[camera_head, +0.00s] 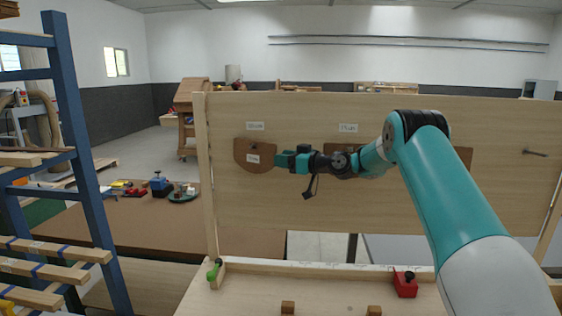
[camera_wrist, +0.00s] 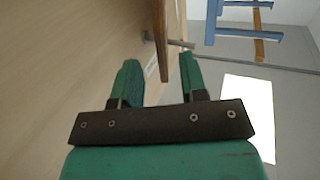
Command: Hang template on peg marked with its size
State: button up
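A brown template (camera_head: 255,168) with a rounded lower edge and a white label hangs at the left of the upright board, under a white size label (camera_head: 255,126). My gripper (camera_head: 282,159) is at its right edge. In the wrist view the template (camera_wrist: 160,38) shows edge-on, with a peg (camera_wrist: 182,43) crossing at it. Its near end lies between my two fingers (camera_wrist: 160,78), which stand apart with gaps visible. A second template (camera_head: 335,149) is mostly hidden by my arm under another label (camera_head: 348,128). A third brown piece (camera_head: 464,156) shows behind my arm. The small writing is unreadable.
The pegboard (camera_head: 300,210) spans the middle. A bare peg (camera_head: 535,153) sticks out at the far right. The bench below (camera_head: 250,292) carries a red block (camera_head: 405,284), a green-handled tool (camera_head: 214,270) and small wooden blocks. A blue rack (camera_head: 85,150) stands at left.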

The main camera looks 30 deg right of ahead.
jog(key=b+v, duration=0.8)
jog(key=v, duration=0.7)
jog(key=s+a+f+g, duration=0.1)
jog(key=s+a+g, duration=0.2)
jog(key=a, duration=0.6)
jog(key=s+a+f+n+g, duration=0.1)
jog(key=s+a+g, duration=0.1)
jog(key=a, duration=0.6)
jog(key=s+a+f+g, duration=0.1)
jog(key=s+a+g, duration=0.2)
jog(key=a, duration=0.6)
jog(key=s+a+f+g+h, duration=0.2)
jog(key=s+a+f+g, duration=0.15)
jog(key=s+a, duration=0.5)
jog(key=s+f+g+h, duration=0.1)
jog(key=s+f, duration=0.1)
jog(key=s, duration=0.7)
jog(key=s+f+g+h+b, duration=0.1)
jog(key=s+f+g+h, duration=0.1)
jog(key=s, duration=0.8)
jog(key=shift+d+f, duration=0.35)
jog(key=shift+f, duration=0.1)
jog(key=shift+g, duration=0.25)
